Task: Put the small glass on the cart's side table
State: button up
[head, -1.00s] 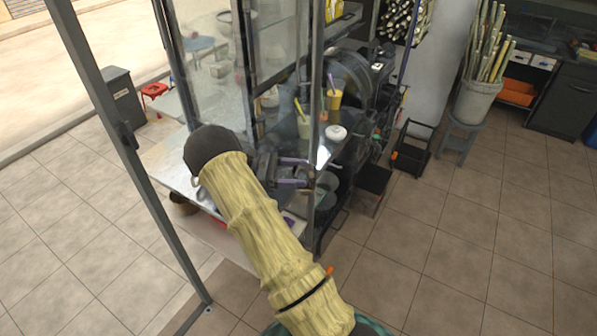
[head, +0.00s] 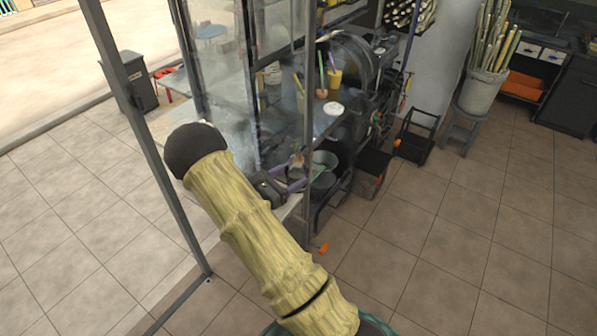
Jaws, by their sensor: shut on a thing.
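My gripper (head: 297,182), with purple fingers, is shut at the cart's near side, beside the upright post. The small glass between its fingers is too small and partly hidden to make out clearly. The cart's side table (head: 232,138) is a pale metal shelf to the left of my gripper. My arm covers much of its near part. I cannot tell the height of the gripper above the table.
Glass panels and a metal post (head: 306,130) stand close to my gripper. A white bowl (head: 333,108) and a yellow cup (head: 334,78) are on the cart. A black crate stand (head: 416,135) is to the right. Tiled floor is open at the right front.

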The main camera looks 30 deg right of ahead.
jog(key=a+f+n+t+y+b, duration=0.1)
jog(key=a+f+n+t+y, duration=0.1)
jog(key=a+f+n+t, duration=0.1)
jog(key=s+a+f+n+t+y+b, duration=0.1)
jog(key=a+f+n+t+y, duration=0.2)
jog(key=f+t, duration=0.2)
jog(key=a+f+n+t+y+b, duration=0.1)
jog(key=a+f+n+t+y, duration=0.2)
jog(key=f, duration=0.3)
jog(key=shift+s+n+t, duration=0.15)
jog(key=shift+n+t, duration=0.15)
jog(key=shift+t, duration=0.1)
jog(key=s+a+f+n+t+y+b, duration=0.1)
jog(key=f+n+y, duration=0.1)
jog(key=f+y, duration=0.1)
jog(key=s+a+f+n+t+y+b, duration=0.1)
jog(key=s+a+f+n+y, duration=0.1)
jog(key=f+y, duration=0.1)
jog(key=s+a+f+n+y, duration=0.1)
jog(key=a+f+n+y, duration=0.1)
jog(key=f+y, duration=0.1)
jog(key=shift+s+a+f+t+y+b, duration=0.1)
jog(key=shift+s+f+t+y+b, duration=0.1)
jog(key=shift+f, duration=0.2)
jog(key=shift+s+a+f+t+y+b, duration=0.1)
jog(key=shift+f+t+b, duration=0.1)
jog(key=shift+f, duration=0.15)
jog(key=shift+w, duration=0.15)
